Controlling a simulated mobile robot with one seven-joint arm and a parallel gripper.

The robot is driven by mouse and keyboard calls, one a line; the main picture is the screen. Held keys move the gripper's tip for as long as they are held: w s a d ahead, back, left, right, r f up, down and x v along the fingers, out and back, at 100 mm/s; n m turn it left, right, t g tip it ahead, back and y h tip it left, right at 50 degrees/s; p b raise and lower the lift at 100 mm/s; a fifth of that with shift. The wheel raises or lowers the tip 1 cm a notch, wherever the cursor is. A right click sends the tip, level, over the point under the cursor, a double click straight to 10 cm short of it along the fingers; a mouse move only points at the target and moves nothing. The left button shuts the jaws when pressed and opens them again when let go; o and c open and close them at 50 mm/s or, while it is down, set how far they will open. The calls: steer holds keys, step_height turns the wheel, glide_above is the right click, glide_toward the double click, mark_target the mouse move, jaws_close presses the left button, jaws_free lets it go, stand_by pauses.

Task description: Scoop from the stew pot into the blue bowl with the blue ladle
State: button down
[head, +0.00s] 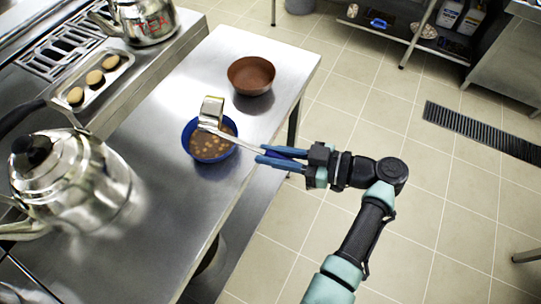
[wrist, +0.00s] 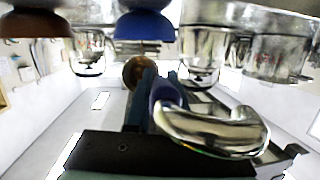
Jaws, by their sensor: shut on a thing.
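The blue bowl (head: 187,141) stands on the steel table and holds brown stew with pale chunks; its outside shows in the wrist view (wrist: 145,26). My gripper (head: 264,155) is shut on the blue ladle's handle, right of the bowl. The ladle's metal cup (head: 212,108) is tilted above the bowl's far rim; its inside is hidden, and I cannot tell if it touches the rim. The handle's metal hook end (wrist: 215,132) shows close up in the wrist view. No open stew pot is clear in the head view; a large lidded steel vessel (head: 75,185) stands at left.
A brown bowl (head: 251,76) stands behind the blue bowl near the table's (head: 165,205) far end. A steel kettle with red letters (head: 145,22) and a tray of round pieces (head: 100,79) are at upper left. The tiled floor at right is mostly clear.

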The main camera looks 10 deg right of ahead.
steer(key=shift+d+f+t+y+b, duration=0.1)
steer(key=shift+f+t+y+b, duration=0.3)
steer(key=shift+f+y+b, duration=1.1)
steer(key=shift+r+h+b, duration=0.45)
steer(key=shift+h+b, duration=0.1)
steer(key=shift+h, duration=0.05)
steer(key=shift+r, duration=0.1)
stand_by(1.5)
